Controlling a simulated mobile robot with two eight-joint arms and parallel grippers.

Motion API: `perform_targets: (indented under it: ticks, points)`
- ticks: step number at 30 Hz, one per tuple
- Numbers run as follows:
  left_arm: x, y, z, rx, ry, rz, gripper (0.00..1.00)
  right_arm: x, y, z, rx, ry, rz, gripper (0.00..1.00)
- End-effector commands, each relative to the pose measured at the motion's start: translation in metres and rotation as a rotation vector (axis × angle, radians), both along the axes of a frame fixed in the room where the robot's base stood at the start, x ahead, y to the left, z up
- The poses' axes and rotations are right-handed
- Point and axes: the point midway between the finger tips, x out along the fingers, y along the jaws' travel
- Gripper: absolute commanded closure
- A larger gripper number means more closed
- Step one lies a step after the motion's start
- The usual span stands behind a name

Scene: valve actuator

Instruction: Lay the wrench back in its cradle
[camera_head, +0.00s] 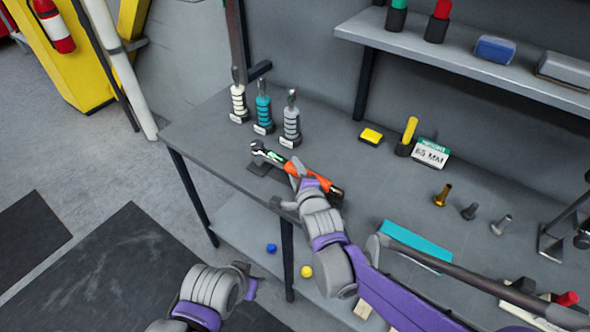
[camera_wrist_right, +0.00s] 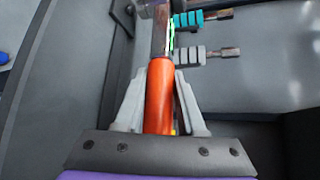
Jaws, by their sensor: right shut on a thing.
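The wrench has an orange handle (camera_head: 312,178) and a dark metal head (camera_head: 264,151) with a green mark. It is near the front edge of the workbench, head towards the left. My right gripper (camera_head: 299,172) is shut on the orange handle; in the right wrist view the handle (camera_wrist_right: 159,95) runs between both fingers. A dark block (camera_head: 257,168) under the head end may be the cradle; I cannot tell whether the wrench touches it. My left gripper (camera_head: 249,286) is low, off the bench's front, empty-looking; its jaws are unclear.
White, teal and grey ringed tools (camera_head: 263,112) stand behind the wrench. A yellow block (camera_head: 371,136), a "65 MM" sign (camera_head: 430,153) and several bolts (camera_head: 469,211) are to the right. A shelf (camera_head: 470,65) overhangs the back. A teal slab (camera_head: 415,241) lies near my right arm.

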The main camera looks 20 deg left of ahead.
Motion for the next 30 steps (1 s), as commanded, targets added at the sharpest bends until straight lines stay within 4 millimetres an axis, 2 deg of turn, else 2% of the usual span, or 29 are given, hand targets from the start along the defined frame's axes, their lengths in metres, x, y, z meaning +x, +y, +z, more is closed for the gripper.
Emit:
perform_targets:
  ticks: [30]
  points:
    - [-0.003, 0.000, -0.018, 0.000, 0.007, 0.000, 0.50, 0.000, 0.000, -0.022, 0.001, -0.002, 0.000, 1.00]
